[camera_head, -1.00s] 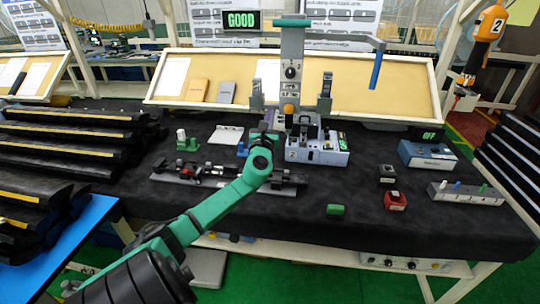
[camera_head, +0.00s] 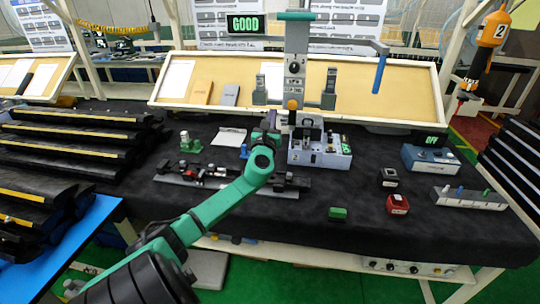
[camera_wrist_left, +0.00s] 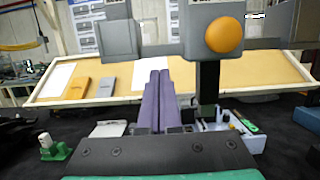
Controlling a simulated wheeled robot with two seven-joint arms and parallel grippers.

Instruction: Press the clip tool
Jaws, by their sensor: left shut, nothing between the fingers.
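The clip tool (camera_head: 296,60) is a grey upright press with a green top arm and a blue hanging handle (camera_head: 380,72) on the right. Its crosspiece has two grey side blocks and an orange knob (camera_head: 292,104); the knob is large in the left wrist view (camera_wrist_left: 225,36). A light grey base unit (camera_head: 322,156) with a black fixture sits below. My left gripper (camera_head: 270,114) is shut and empty, just left of the knob and in front of the press. Its purple-grey fingers (camera_wrist_left: 160,82) point forward, apart from the knob in the wrist view. My right gripper is out of view.
A black rail fixture (camera_head: 195,178) lies behind my left arm. A green block (camera_head: 338,213), a red box (camera_head: 397,204), a dark box (camera_head: 388,178) and a blue-grey box (camera_head: 428,158) stand at right. Black trim strips (camera_head: 70,150) are stacked at left. A "GOOD" sign (camera_head: 246,24) is lit.

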